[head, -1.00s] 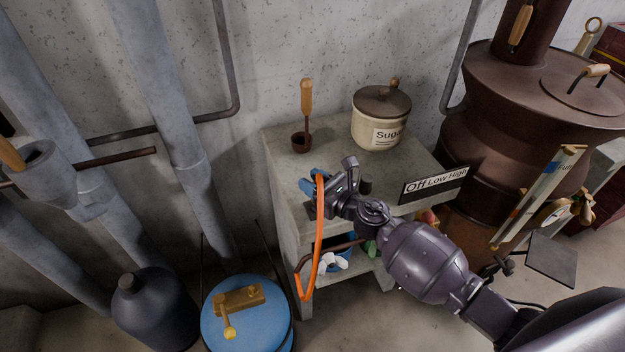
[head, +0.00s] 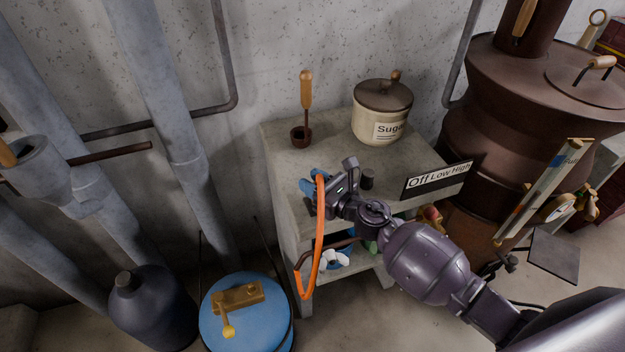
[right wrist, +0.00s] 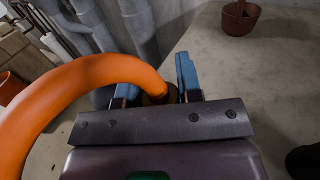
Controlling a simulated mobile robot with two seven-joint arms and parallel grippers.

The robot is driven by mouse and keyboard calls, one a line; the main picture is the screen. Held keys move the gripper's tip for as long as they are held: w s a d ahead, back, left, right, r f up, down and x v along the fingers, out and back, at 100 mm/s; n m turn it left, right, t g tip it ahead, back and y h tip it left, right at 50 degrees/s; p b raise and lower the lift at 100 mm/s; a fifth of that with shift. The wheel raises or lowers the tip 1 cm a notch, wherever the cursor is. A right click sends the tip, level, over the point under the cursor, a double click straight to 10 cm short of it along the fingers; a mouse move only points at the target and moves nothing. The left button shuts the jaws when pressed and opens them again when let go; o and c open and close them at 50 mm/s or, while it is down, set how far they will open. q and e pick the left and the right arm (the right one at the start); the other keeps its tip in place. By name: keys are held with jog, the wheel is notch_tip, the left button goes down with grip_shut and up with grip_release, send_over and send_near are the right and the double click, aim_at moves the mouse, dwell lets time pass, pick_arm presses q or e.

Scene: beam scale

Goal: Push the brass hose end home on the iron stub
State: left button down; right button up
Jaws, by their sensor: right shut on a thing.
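My right gripper (head: 313,184) is over the front left part of the stone counter (head: 285,165). Its blue fingers are shut on the end of an orange hose (head: 319,225). In the right wrist view the hose (right wrist: 95,72) arches in from the left to the fingers. A bit of the brass hose end (right wrist: 158,97) shows between them; the rest is hidden. A short dark upright cylinder (head: 367,179) stands on the counter just right of the gripper, apart from the hose end. I cannot tell whether it is the iron stub. My left gripper is not in view.
A sugar crock (head: 382,112) and a small brown pot (head: 301,137) with a wooden-handled tool stand at the back of the counter. A blue drum (head: 245,325) stands at front left, a brown stove (head: 490,110) at right.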

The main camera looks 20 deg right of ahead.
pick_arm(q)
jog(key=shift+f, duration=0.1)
pick_arm(e)
jog(key=shift+f, duration=0.1)
jog(key=o, duration=1)
jog(key=shift+o, duration=0.4)
jog(key=v, duration=0.4)
jog(key=shift+s+d+f, duration=0.1)
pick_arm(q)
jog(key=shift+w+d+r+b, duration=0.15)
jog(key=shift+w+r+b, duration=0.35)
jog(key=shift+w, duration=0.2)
pick_arm(e)
jog(key=v, duration=0.6)
jog(key=shift+s, duration=0.25)
